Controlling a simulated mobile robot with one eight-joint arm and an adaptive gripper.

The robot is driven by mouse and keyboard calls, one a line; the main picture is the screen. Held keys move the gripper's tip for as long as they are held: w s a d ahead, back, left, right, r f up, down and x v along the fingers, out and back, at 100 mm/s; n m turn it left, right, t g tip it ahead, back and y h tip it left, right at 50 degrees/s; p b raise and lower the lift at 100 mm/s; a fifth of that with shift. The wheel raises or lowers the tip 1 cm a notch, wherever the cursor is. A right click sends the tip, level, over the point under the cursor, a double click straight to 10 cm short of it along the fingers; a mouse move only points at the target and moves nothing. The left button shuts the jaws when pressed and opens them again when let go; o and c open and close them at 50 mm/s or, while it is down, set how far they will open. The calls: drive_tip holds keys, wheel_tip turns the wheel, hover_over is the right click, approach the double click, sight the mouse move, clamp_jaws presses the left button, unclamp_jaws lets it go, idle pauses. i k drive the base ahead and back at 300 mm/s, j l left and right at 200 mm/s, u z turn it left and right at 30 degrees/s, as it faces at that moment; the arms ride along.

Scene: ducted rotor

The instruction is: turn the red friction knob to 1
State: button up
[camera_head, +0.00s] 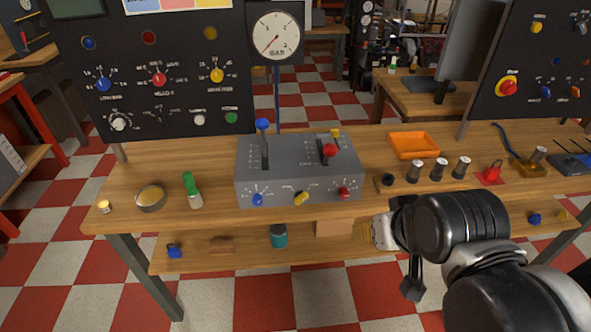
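A grey control box (290,172) stands on the wooden bench, with a row of three knobs on its front face. The red knob (344,194) is at the right end of this row; its pointer and the scale marks around it are too small to read. The yellow knob (301,198) is in the middle and the blue knob (257,199) at the left. A red-topped lever (329,151) rises from the box above the red knob. My gripper (394,258) is to the right of and below the red knob, in front of the bench edge and apart from the knob. Its fingers are partly hidden.
A blue-topped lever (262,126) rises from the box's left side. An orange tray (414,145) and several dark cylinders stand to the right. A green-handled tool (191,188) and a round tin (151,198) are to the left. A dark panel (150,60) stands behind.

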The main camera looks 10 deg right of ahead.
sight(344, 193)
drive_tip(key=k+j, duration=0.3)
drive_tip(key=j, duration=0.15)
drive_tip(key=k+j, duration=0.3)
drive_tip(key=j, duration=0.15)
drive_tip(key=k+j, duration=0.3)
drive_tip(key=j+z, duration=0.05)
drive_tip(key=j, duration=0.1)
